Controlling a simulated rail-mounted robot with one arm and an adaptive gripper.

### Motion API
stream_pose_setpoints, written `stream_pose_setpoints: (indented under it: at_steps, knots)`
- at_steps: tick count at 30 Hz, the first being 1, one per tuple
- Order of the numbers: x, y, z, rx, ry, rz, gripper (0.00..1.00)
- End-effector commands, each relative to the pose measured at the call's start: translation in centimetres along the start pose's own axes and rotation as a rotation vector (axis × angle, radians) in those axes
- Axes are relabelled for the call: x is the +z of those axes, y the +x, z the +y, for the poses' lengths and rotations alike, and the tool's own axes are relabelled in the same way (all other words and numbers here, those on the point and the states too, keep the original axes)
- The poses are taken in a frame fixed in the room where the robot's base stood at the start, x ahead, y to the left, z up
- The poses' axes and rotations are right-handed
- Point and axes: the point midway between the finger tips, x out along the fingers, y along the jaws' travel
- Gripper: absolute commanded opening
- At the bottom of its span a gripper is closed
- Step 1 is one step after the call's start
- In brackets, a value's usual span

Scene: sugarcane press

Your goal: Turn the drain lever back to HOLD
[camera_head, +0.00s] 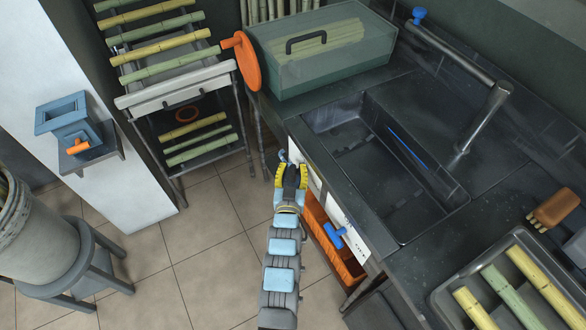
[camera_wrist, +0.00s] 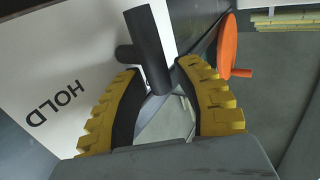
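The drain lever, a dark cylindrical handle (camera_wrist: 150,50) on a short pivot, stands out from a white panel (camera_wrist: 60,50) in the wrist view. The panel bears the word HOLD (camera_wrist: 57,103) to the left of the lever. My gripper (camera_wrist: 160,72) has its two yellow-and-black fingers spread apart, with the lower end of the handle between or just in front of the tips. I cannot tell whether either finger touches it. In the head view my gripper (camera_head: 292,168) is at the far end of the white panel (camera_head: 350,247) on the counter front, where the lever is hardly visible.
A blue handle (camera_head: 334,235) sticks out of the panel nearer the camera, above an orange crate (camera_head: 345,262). The sink (camera_head: 370,170) lies right of the panel. An orange wheel (camera_head: 247,62) and a cane rack (camera_head: 175,95) stand beyond.

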Motion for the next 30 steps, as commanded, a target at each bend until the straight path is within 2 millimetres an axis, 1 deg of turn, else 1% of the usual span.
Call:
stream_pose_setpoints:
  at_steps: [3, 11, 12, 14, 15, 16, 24, 30]
  knots:
    - [-0.02, 0.32, 0.03, 0.000, 0.000, 0.000, 0.33]
    - [0.00, 0.35, 0.02, 0.000, 0.000, -0.001, 0.33]
    - [0.00, 0.35, 0.02, 0.000, 0.000, -0.001, 0.31]
    - [0.01, 0.34, 0.01, 0.000, 0.000, -0.001, 0.14]
    - [0.01, 0.34, 0.01, 0.000, 0.000, -0.001, 0.02]
    - [0.01, 0.34, 0.01, 0.000, 0.000, -0.001, 0.00]
    - [-0.12, 0.36, -0.03, 0.000, -0.006, -0.010, 0.00]
    - [-0.40, 0.51, -0.16, -0.001, -0.045, -0.068, 0.00]
